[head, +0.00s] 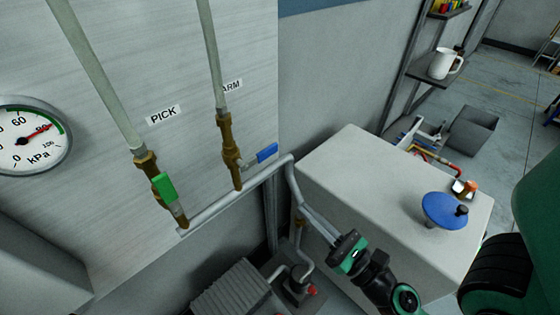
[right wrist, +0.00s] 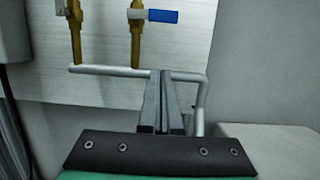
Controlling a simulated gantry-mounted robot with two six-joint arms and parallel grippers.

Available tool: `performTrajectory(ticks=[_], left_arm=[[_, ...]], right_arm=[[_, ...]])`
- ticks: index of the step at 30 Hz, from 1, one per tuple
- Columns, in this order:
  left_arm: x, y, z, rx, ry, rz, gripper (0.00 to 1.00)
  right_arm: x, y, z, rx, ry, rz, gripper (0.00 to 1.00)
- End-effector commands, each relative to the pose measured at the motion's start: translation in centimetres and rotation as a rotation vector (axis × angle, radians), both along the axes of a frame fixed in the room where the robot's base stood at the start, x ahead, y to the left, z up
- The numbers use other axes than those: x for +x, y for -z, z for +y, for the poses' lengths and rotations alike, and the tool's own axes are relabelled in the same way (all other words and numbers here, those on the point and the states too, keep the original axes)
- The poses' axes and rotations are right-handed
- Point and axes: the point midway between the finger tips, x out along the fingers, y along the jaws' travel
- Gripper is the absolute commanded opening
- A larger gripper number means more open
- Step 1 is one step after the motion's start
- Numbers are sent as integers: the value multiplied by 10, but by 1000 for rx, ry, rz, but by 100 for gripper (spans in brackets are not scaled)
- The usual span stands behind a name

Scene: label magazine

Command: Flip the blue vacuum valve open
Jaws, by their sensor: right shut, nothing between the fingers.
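The blue vacuum valve has a brass body (head: 230,150) under the ARM label, with a blue lever handle (head: 266,153) sticking out sideways to the right, across its pipe. In the right wrist view the blue handle (right wrist: 163,16) also lies crosswise, at the top, beside the brass body (right wrist: 136,42). My right gripper (head: 308,212) is below and right of the valve, apart from the handle. Its fingers (right wrist: 160,76) are shut and empty, pointing toward the panel and overlapping the grey pipe in the wrist view. My left gripper is not in view.
A green-handled valve (head: 165,187) under the PICK label stands left of the blue one, its handle along its pipe. A grey pipe (head: 235,195) runs below both valves. A pressure gauge (head: 30,138) is at left. A pale cabinet (head: 370,190) stands at right, with a blue knob (head: 440,209).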

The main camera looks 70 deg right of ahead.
Motion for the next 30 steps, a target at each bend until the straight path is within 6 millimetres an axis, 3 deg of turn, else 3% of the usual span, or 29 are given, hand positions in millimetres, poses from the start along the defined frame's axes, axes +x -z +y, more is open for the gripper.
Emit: performTrajectory(ticks=[17, 23, 30], left_arm=[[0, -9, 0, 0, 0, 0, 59], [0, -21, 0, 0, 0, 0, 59], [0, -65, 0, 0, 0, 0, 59]], right_arm=[[4, -4, -7, -2, 18, 8, 0], [19, -10, -15, -4, 18, 5, 0], [65, -29, -38, -2, 18, 3, 0]])
